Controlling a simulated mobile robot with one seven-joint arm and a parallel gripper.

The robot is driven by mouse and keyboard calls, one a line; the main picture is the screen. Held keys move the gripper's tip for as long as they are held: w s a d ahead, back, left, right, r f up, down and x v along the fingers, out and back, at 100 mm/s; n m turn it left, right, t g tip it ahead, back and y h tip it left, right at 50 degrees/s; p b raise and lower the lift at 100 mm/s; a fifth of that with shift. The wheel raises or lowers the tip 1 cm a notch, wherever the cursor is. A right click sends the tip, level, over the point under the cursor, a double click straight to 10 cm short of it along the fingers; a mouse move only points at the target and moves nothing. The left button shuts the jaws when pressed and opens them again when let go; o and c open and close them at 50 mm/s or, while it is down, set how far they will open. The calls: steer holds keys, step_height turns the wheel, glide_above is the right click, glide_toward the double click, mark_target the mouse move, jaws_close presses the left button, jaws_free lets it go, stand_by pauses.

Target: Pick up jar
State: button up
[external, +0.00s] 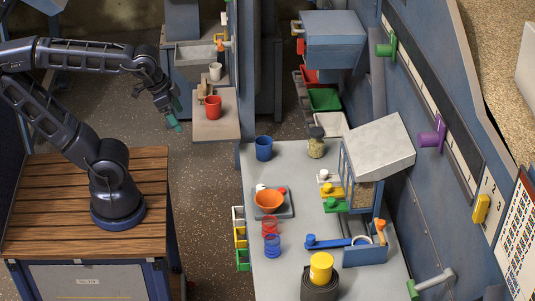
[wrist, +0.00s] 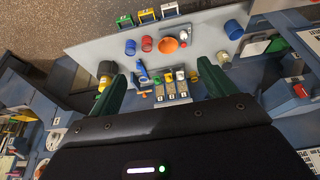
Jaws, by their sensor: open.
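The jar (external: 316,142) is a small glass container with brownish-yellow contents and a dark lid. It stands upright at the back of the grey table, right of a blue cup (external: 264,148). In the wrist view the jar (wrist: 224,58) shows small, just right of the right finger's tip. My gripper (external: 175,114) is raised left of the table, well away from the jar. Its green fingers are spread and empty, and they also show in the wrist view (wrist: 163,72).
The grey table (external: 330,225) bears an orange bowl (external: 268,201), red and blue cups, and a yellow cylinder (external: 321,267) in a black roll. A grey-topped dispenser (external: 380,147) stands close right of the jar. A red cup (external: 212,107) stands on a side shelf near my gripper.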

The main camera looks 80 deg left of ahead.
steer(key=shift+o, duration=0.3)
steer(key=w+n+h, duration=0.1)
steer(key=w+n, duration=0.3)
steer(key=w, duration=0.3)
steer(key=n+t+h, duration=0.1)
steer(key=n+t, duration=0.1)
steer(key=n, duration=2.6)
glide_above(317, 140)
steer(key=s+a, duration=0.5)
step_height(317, 140, down, 29)
steer(key=shift+m, duration=0.3)
steer(key=x, duration=1)
steer(key=shift+d+f, duration=0.3)
steer(key=shift+d, duration=0.1)
steer(key=c, duration=1.3)
steer(key=shift+r, duration=0.1)
